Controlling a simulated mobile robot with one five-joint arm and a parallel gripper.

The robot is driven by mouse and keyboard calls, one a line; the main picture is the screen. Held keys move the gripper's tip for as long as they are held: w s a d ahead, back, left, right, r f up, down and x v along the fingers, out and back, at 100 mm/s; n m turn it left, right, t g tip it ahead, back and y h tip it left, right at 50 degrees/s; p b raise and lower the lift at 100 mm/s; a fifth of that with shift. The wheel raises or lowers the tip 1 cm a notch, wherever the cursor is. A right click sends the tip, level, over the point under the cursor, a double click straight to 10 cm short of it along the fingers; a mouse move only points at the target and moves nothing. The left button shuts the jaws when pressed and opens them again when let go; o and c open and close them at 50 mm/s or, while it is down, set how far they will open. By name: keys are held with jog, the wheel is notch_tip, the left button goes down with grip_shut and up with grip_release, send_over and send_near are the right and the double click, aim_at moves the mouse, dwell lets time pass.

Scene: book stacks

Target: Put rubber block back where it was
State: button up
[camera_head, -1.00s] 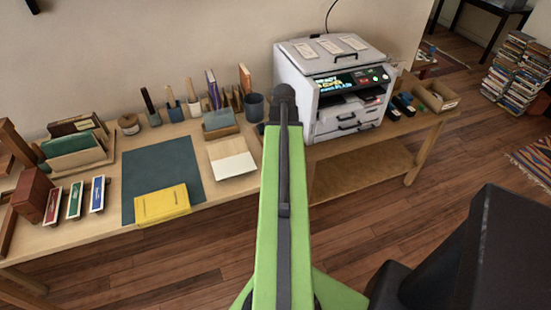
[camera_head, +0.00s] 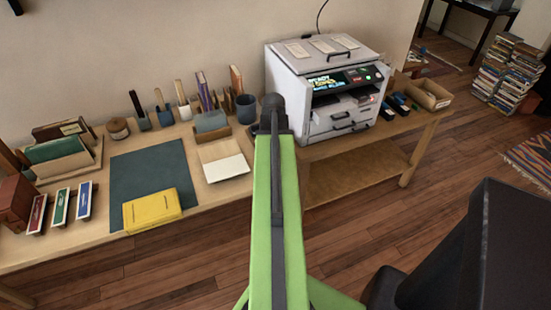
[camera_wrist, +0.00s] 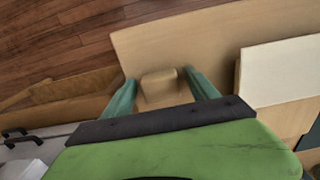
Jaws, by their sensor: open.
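My gripper (camera_wrist: 160,77) is open, with its two teal fingers pointing at the wooden table in the wrist view. A small tan block (camera_wrist: 160,88) shows between the fingers, with a visible gap at each side. It may be the rubber block, but its material is unclear. I cannot tell whether it rests on the table. In the head view my green arm reaches toward the table (camera_head: 228,194) just left of the printer. My own arm hides the fingers and the tan block there.
The white printer (camera_head: 325,95) stands close to the right of my arm. A cream card (camera_head: 226,168) and wooden holder lie to its left, then a dark mat (camera_head: 148,166) with a yellow folder (camera_head: 152,210). Pen cups line the back. A small open box (camera_head: 430,95) is far right.

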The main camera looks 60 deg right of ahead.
notch_tip(320, 180, up, 12)
jog(key=p, duration=1.2)
jog(key=shift+r, duration=0.2)
jog(key=w+a+n, duration=0.4)
jog(key=w+a, duration=1.4)
jog(key=a, duration=0.4)
jog(key=w+a+n, duration=0.1)
jog(key=w+a, duration=0.1)
jog(key=a, duration=1.1)
jog(key=w+a+n, duration=0.2)
jog(key=a, duration=1.2)
jog(key=shift+a, duration=0.2)
